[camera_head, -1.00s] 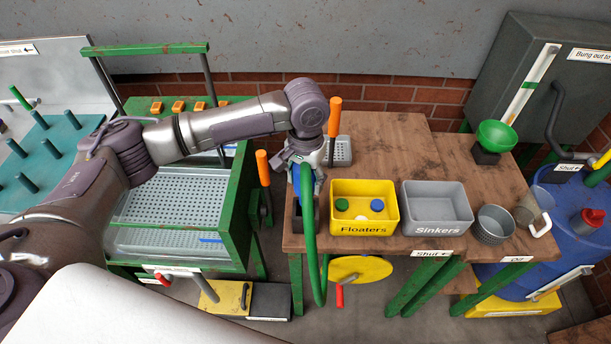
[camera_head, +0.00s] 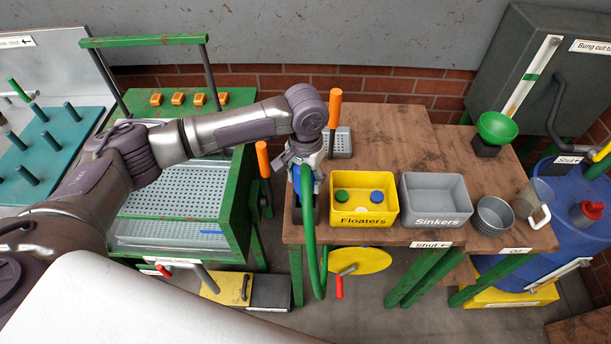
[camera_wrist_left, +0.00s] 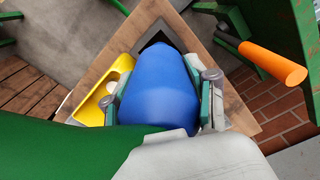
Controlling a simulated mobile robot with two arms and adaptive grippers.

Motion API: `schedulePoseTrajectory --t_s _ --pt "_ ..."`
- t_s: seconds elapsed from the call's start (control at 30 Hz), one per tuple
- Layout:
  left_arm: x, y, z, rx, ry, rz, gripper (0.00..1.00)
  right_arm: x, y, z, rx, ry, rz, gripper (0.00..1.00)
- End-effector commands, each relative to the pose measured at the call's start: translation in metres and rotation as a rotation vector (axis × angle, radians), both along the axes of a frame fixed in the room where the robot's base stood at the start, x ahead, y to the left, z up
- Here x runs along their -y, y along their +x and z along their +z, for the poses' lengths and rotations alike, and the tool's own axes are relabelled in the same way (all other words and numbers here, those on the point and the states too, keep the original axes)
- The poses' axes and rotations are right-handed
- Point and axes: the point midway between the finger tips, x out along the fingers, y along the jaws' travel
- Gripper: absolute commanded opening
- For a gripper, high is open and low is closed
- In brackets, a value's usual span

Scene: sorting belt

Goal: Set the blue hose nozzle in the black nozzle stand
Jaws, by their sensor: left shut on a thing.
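The blue hose nozzle (camera_wrist_left: 158,90) is between the fingers of my left gripper (camera_wrist_left: 160,102) in the left wrist view. The gripper is shut on it. In the head view my left gripper (camera_head: 305,178) is over the near left corner of the wooden table, and the green hose (camera_head: 309,235) hangs from it past the table edge. The black nozzle stand (camera_wrist_left: 157,38) shows as a dark opening just beyond the nozzle. The nozzle covers part of it, and I cannot tell whether the tip is inside. My right gripper is not in view.
The yellow Floaters bin (camera_head: 364,220) is close on the right, with the grey Sinkers bin (camera_head: 436,221) beyond it. Orange-handled levers (camera_head: 334,108) stand near the gripper. A green-framed sorting unit (camera_head: 240,200) is on the left. The table's back middle is clear.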

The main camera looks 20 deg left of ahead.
Motion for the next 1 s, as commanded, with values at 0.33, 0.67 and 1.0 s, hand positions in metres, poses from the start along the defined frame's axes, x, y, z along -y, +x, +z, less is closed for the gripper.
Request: schedulePoseTrajectory --t_s 0.33,0.67,1.0 --pt "0.000 0.000 -0.006 0.000 0.000 0.000 0.32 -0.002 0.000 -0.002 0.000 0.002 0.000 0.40" --pt "0.001 0.000 -0.020 0.000 -0.001 -0.001 0.32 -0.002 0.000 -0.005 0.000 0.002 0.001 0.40" --pt "0.001 0.000 -0.026 0.001 0.000 -0.001 0.32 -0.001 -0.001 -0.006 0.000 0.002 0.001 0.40"
